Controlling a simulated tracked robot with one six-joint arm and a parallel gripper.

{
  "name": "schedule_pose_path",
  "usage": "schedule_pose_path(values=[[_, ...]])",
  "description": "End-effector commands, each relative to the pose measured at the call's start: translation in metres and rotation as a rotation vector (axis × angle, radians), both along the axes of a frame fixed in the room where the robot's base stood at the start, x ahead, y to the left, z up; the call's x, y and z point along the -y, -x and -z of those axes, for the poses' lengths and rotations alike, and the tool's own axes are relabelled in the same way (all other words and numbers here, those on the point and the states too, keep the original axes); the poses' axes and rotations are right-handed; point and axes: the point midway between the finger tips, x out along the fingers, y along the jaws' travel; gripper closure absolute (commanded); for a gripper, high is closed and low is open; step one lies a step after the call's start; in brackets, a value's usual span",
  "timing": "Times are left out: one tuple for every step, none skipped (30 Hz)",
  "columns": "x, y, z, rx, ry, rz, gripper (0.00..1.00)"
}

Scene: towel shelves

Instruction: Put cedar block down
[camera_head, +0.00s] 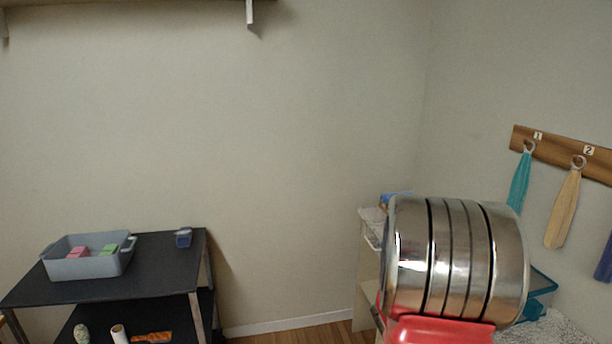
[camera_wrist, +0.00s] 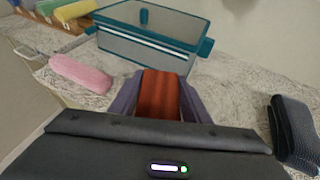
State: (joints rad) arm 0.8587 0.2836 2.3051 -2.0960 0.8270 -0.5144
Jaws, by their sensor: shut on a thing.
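In the wrist view the cedar block (camera_wrist: 160,95), reddish brown with visible grain, sits between the two purple-grey fingers of my gripper (camera_wrist: 158,92). The gripper is shut on it. The block is over a speckled grey countertop (camera_wrist: 220,100); whether it touches the surface I cannot tell. In the head view my metallic arm hides the gripper and the block, and only part of the countertop (camera_head: 560,330) shows at the lower right.
A teal-rimmed bin (camera_wrist: 150,40) stands just beyond the block. A pink rolled towel (camera_wrist: 80,74) lies left and a dark folded cloth (camera_wrist: 293,130) right. A black cart (camera_head: 150,260) with a grey basket (camera_head: 88,267) stands at left. Towels hang from a wooden rack (camera_head: 560,150).

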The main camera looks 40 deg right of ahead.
Motion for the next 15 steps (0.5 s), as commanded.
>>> schedule_pose_path(values=[[-0.010,-0.018,0.001,-0.001,0.000,-0.044,0.80],[-0.016,-0.026,0.001,0.000,-0.001,-0.067,0.80],[-0.023,-0.039,0.001,0.000,0.000,-0.099,0.80],[-0.029,-0.048,0.002,0.000,0.000,-0.122,0.80],[-0.035,-0.057,0.002,0.000,0.000,-0.145,0.80],[-0.044,-0.068,0.002,0.000,0.000,-0.177,0.80],[-0.050,-0.077,0.003,0.000,0.000,-0.199,0.80],[-0.057,-0.085,0.003,0.001,-0.001,-0.222,0.80],[-0.065,-0.096,0.003,0.000,-0.001,-0.252,0.80],[-0.072,-0.104,0.004,0.000,0.000,-0.276,0.80],[-0.079,-0.111,0.004,0.000,0.000,-0.298,0.80],[-0.089,-0.122,0.004,0.000,0.000,-0.328,0.80],[-0.096,-0.129,0.005,0.000,0.000,-0.351,0.80],[-0.103,-0.137,0.005,0.000,0.000,-0.372,0.80],[-0.114,-0.146,0.006,0.000,0.000,-0.402,0.80]])
